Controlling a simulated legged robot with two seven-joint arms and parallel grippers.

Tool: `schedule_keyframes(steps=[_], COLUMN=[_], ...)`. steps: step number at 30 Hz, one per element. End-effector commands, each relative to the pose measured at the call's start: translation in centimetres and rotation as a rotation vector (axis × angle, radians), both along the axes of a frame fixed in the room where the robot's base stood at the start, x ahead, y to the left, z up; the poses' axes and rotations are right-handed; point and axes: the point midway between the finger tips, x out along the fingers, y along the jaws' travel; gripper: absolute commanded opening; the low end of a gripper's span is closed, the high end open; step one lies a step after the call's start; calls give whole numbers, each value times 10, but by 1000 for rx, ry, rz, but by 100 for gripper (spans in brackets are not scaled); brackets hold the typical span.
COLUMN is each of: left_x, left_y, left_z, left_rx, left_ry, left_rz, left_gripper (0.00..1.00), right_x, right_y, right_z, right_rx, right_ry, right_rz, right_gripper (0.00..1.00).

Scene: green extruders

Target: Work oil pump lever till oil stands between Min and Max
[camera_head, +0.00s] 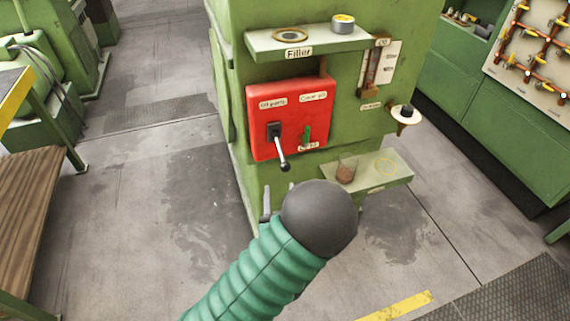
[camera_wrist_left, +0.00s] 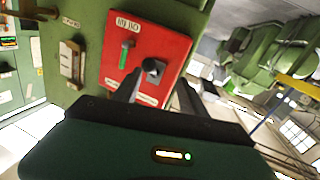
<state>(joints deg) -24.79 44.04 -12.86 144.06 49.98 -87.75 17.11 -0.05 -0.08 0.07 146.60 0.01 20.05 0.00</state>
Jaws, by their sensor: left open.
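The oil pump lever (camera_head: 283,157) is a pale rod with a dark ball end, hanging from a black mount on the red panel (camera_head: 262,107). In the left wrist view a dark knob at the lever (camera_wrist_left: 153,68) shows between and just beyond the fingertips. My left gripper (camera_head: 278,190) is open, below the red panel in the head view and mostly hidden by my black wrist. Its two dark fingers also show in the left wrist view (camera_wrist_left: 159,82), apart and empty. The sight gauge (camera_head: 367,70) is right of the panel; its oil level is too small to read.
A shelf labelled Filler (camera_head: 265,44) juts out above the panel and holds a round tin (camera_head: 343,23). A small lower shelf (camera_head: 392,178) holds a glass of brown liquid (camera_head: 346,170). A funnel-like cup (camera_head: 403,119) sticks out at the right. A wooden bench (camera_head: 28,190) stands left.

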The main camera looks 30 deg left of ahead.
Motion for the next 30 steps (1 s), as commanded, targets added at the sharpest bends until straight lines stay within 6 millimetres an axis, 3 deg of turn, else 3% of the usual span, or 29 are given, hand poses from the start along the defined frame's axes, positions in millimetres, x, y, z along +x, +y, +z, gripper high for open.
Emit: schedule_keyframes(steps=[1, 6, 11, 13, 21, 30], left_x=[5, 15, 20, 37, 91, 113], left_y=[-6, -6, 6, 19, 56, 68], left_z=[-12, -11, -11, -3, -3, -1], left_rx=[-3, 3, 1, 2, 5, 5], left_ry=[-9, -9, -8, -3, -1, 1], left_rz=[-5, -6, -8, -6, -8, -11], left_gripper=[50, 50, 50, 50, 50, 50], right_x=[-1, -1, -1, -1, -1, -1], right_y=[-1, -2, -2, -2, -2, -2], right_z=[-28, -66, -101, -92, -101, -103], right_rx=[0, -1, 0, -1, 0, -1], right_ry=[2, 3, 3, 4, 3, 3], right_rz=[0, -2, -3, -2, -1, -2], right_gripper=[91, 91, 91, 91, 91, 91])
